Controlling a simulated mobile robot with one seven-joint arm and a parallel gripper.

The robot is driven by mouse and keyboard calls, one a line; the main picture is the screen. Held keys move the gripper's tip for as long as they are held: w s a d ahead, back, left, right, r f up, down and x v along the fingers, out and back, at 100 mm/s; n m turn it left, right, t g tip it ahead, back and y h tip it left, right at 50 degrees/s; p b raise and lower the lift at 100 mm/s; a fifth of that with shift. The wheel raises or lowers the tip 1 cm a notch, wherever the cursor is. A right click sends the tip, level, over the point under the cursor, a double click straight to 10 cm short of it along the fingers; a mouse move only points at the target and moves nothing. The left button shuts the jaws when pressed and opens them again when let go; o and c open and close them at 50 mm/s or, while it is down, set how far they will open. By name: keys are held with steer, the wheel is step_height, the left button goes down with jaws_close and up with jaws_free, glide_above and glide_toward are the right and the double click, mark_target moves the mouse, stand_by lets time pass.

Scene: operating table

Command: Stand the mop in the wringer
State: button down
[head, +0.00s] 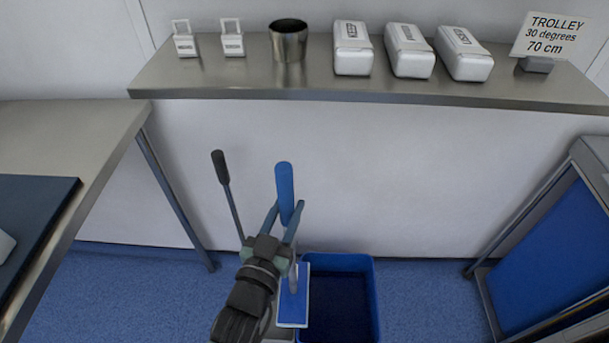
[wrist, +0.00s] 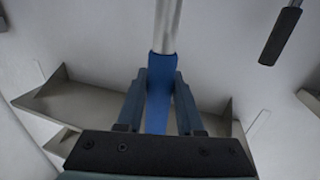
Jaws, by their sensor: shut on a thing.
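My gripper (head: 286,208) is shut on the blue grip of the mop (head: 285,180), which stands nearly upright. In the wrist view my two fingers (wrist: 161,78) flank the blue grip (wrist: 158,105), and a silver shaft runs on from it. Below my gripper in the head view, a blue plate with a white edge (head: 293,297), apparently the mop head, is at the left side of the blue bucket (head: 369,305). A lever with a black handle (head: 219,167) rises to the left. My arm hides most of the wringer; I cannot tell whether the mop head is in it.
A steel shelf (head: 300,86) on the back wall holds a steel cup (head: 288,42), white packs (head: 409,52) and a sign (head: 550,38). A steel table (head: 60,130) stands left and a blue-panelled trolley (head: 550,260) right. Blue floor (head: 425,290) shows between bucket and trolley.

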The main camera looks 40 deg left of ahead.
steer(key=s+a, duration=0.4)
steer(key=a, duration=0.1)
steer(key=shift+s+a+r, duration=0.15)
steer(key=shift+s+a, duration=0.15)
steer(key=shift+s, duration=0.1)
steer(key=shift+b, duration=0.3)
step_height(320, 180, down, 10)
steer(key=b, duration=0.7)
steer(key=shift+b, duration=0.4)
steer(key=shift+f, duration=0.2)
steer(key=shift+f+b, duration=0.75)
steer(key=shift+f, duration=0.2)
stand_by(0.6)
steer(key=shift+c, duration=2.3)
jaws_free()
steer(key=shift+f, duration=0.15)
